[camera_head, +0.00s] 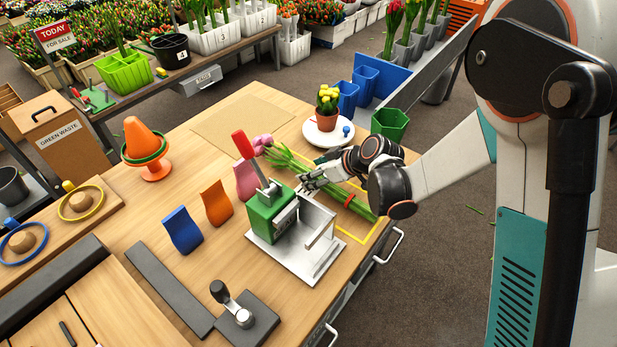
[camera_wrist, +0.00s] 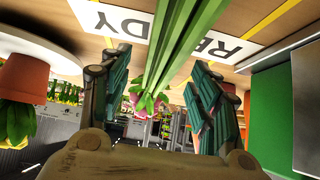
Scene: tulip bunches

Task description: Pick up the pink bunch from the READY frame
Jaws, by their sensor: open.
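The pink bunch (camera_head: 292,162) lies on the wooden table across the yellow READY frame (camera_head: 358,237). Its pink heads point to the back left, and a red band circles its stems towards the lower right. My gripper (camera_head: 312,182) is at the stems, between the heads and the band. In the wrist view, my gripper (camera_wrist: 158,66) is open, with one finger on each side of the green stems (camera_wrist: 184,45). The pink heads (camera_wrist: 146,103) show beyond, between the fingers. The READY label (camera_wrist: 222,46) appears upside down, partly covered by stems and fingers. I cannot tell whether the fingers touch the stems.
A green press with a red lever (camera_head: 268,212) stands close in front of my gripper. Behind the bunch, a potted yellow plant (camera_head: 327,108) stands on a white plate (camera_head: 312,133). A green hexagonal pot (camera_head: 389,123) is at the right edge. Pink, orange and blue holders stand left.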

